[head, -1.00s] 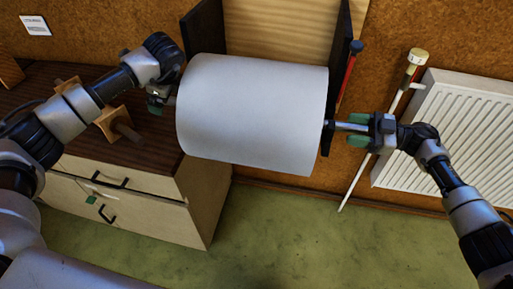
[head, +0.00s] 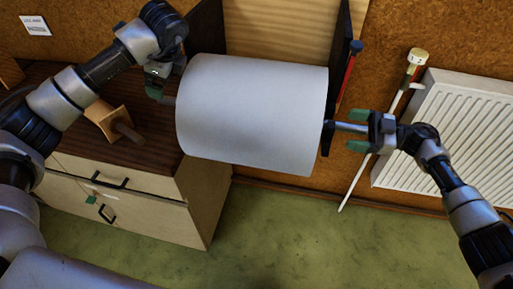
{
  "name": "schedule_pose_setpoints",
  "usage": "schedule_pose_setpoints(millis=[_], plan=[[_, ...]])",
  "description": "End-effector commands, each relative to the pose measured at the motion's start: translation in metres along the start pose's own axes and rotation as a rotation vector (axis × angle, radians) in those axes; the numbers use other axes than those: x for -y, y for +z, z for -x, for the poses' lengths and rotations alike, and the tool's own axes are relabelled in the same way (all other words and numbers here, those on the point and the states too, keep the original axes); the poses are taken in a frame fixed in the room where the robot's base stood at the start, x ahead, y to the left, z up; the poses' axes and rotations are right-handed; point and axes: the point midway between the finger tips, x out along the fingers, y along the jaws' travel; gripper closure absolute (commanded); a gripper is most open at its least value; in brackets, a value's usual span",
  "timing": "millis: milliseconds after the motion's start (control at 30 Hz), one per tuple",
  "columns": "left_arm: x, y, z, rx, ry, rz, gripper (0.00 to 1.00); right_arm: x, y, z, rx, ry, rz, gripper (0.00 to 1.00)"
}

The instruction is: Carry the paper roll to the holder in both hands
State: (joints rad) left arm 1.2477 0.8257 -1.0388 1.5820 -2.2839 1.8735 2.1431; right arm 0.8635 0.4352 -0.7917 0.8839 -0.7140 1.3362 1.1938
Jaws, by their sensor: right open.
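The white paper roll (head: 252,115) lies level between the two dark side plates of the holder (head: 342,55). Its metal rod (head: 350,127) sticks out past the right plate, and a short stub (head: 168,100) shows at the left end. My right gripper (head: 358,130) is open, with one green-padded finger above the rod and one below it. My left gripper (head: 155,84) is just above the left stub, and I cannot tell whether its jaws are open. The roll hides the lower holder and its rod seats.
A dark-topped cabinet (head: 67,90) with drawers stands at the left, with a wooden block and peg (head: 108,120) on top. A white radiator (head: 450,135) and a leaning white pole (head: 375,150) are at the right. The green floor (head: 320,235) in front is clear.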

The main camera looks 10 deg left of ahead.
Motion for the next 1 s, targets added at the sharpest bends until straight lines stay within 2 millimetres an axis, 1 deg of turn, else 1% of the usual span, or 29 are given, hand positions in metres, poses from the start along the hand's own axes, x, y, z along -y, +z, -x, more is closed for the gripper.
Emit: schedule_pose_setpoints(millis=[33, 67, 100, 333, 467, 567, 800, 900, 1000], plan=[[0.0, 0.0, 0.0, 0.0, 0.0, 0.0, 0.03, 0.0, 0.0, 0.0, 0.0, 0.0, 0.0, 0.09], [0.0, 0.0, 0.0, 0.0, 0.0, 0.0, 0.03, 0.0, 0.0, 0.0, 0.0, 0.0, 0.0, 0.04], [0.0, 0.0, 0.0, 0.0, 0.0, 0.0, 0.03, 0.0, 0.0, 0.0, 0.0, 0.0, 0.0, 0.03], [0.0, 0.0, 0.0, 0.0, 0.0, 0.0, 0.03, 0.0, 0.0, 0.0, 0.0, 0.0, 0.0, 0.03], [0.0, 0.0, 0.0, 0.0, 0.0, 0.0, 0.03, 0.0, 0.0, 0.009, 0.002, 0.002, 0.0, 0.03], [0.0, 0.0, 0.0, 0.0, 0.0, 0.0, 0.03, -0.001, 0.0, 0.024, 0.003, 0.003, 0.0, 0.03], [0.0, 0.0, 0.0, 0.0, 0.0, 0.0, 0.03, -0.001, 0.0, 0.076, 0.002, 0.003, 0.0, 0.03], [0.0, 0.0, 0.0, 0.0, 0.0, 0.0, 0.03, -0.001, 0.0, 0.095, 0.003, 0.003, -0.001, 0.03], [0.0, 0.0, 0.0, 0.0, 0.0, 0.0, 0.03, -0.001, 0.0, 0.108, 0.001, 0.002, 0.0, 0.03]])
